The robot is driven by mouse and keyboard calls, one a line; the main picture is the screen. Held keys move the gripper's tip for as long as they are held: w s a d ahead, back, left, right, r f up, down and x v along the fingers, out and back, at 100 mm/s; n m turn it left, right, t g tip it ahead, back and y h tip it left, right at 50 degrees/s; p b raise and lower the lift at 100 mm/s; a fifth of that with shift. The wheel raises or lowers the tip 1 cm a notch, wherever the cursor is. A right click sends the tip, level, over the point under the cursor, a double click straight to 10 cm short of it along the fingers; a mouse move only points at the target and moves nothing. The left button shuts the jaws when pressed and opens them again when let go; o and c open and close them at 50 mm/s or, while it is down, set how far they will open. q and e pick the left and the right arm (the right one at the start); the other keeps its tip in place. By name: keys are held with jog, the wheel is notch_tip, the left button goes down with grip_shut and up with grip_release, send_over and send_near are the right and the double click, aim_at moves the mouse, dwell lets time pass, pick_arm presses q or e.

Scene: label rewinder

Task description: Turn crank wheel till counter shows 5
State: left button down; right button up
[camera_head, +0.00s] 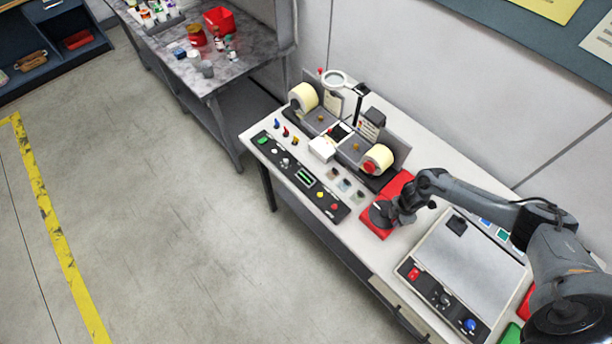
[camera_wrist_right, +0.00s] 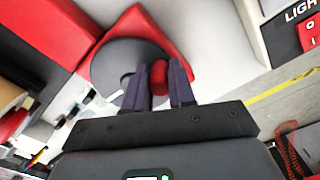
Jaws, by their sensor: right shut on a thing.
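The crank wheel (camera_wrist_right: 118,66) is a dark grey disc on a red base (camera_wrist_right: 140,28). In the head view the wheel (camera_head: 380,213) sits on its red base (camera_head: 376,232) toward the right of the white table, partly hidden by my right gripper (camera_head: 396,217). In the wrist view my right gripper (camera_wrist_right: 168,86) is shut on the wheel's red knob (camera_wrist_right: 158,77), with one finger on each side. The rewinder (camera_head: 340,138) with two cream label rolls stands behind and left of the wheel. I cannot read a counter value. My left gripper is not in view.
A black control panel (camera_head: 299,178) with coloured buttons lies along the table's front edge. A flat grey light box (camera_head: 468,272) is right of the wheel. A grey side table (camera_head: 215,76) with a red bin (camera_head: 219,20) stands at the back left. The floor in front is clear.

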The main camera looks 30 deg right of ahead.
aim_at(379, 222)
jog(key=w+a, duration=0.1)
jog(key=a, duration=0.2)
jog(key=w+a, duration=0.1)
jog(key=shift+w+a, duration=0.2)
jog(key=shift+w, duration=0.1)
jog(key=shift+w+a, duration=0.15)
jog(key=shift+w, duration=0.25)
jog(key=shift+s, duration=0.1)
jog(key=o, duration=0.8)
jog(key=shift+d, duration=0.3)
jog(key=shift+a, duration=0.2)
jog(key=shift+s+r, duration=0.1)
jog(key=shift+r, duration=4.35)
